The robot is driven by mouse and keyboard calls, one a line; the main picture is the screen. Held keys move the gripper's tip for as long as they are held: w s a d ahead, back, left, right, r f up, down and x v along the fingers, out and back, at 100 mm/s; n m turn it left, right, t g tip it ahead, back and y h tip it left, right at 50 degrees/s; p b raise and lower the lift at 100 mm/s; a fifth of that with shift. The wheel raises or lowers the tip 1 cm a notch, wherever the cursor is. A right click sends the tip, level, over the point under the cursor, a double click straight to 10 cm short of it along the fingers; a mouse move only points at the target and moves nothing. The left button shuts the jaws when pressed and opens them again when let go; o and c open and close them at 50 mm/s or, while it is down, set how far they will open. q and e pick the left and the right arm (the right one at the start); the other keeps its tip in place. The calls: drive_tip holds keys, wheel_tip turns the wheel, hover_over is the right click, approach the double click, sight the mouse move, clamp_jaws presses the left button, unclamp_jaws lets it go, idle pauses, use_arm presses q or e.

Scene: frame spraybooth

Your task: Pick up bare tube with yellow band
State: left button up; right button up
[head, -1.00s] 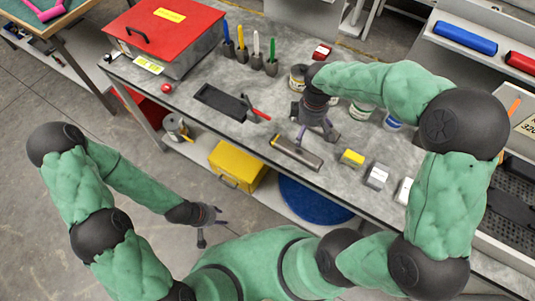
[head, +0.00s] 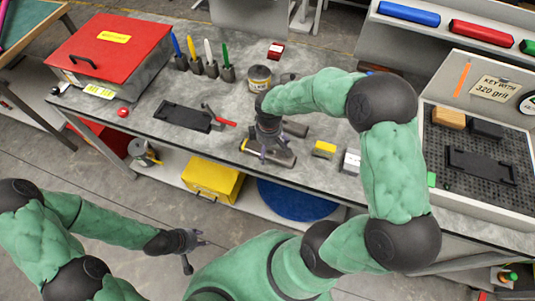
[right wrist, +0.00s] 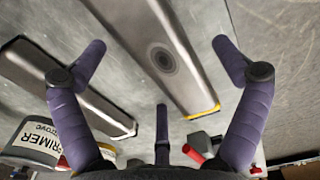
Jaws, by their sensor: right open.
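The bare tube with yellow band (head: 279,157) lies on the grey workbench, its yellow-banded end to the left. In the right wrist view the tube (right wrist: 160,52) is a grey metal length with a dark round mark and a yellow end. My right gripper (head: 266,150) is directly above it, open, pointing down. In the right wrist view the fingers of this gripper (right wrist: 160,52) spread to either side of the tube, with no contact visible. My left gripper (head: 190,246) is open and empty, low in front of the bench.
A second bare tube (right wrist: 55,82) lies close beside the first, with a primer can (right wrist: 35,145) near its end. Colored-handled tools and a red-lidded box (head: 110,45) stand behind left.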

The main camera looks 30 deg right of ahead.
drive_tip(key=shift+f, duration=0.45)
drive_tip(key=c, duration=1.4)
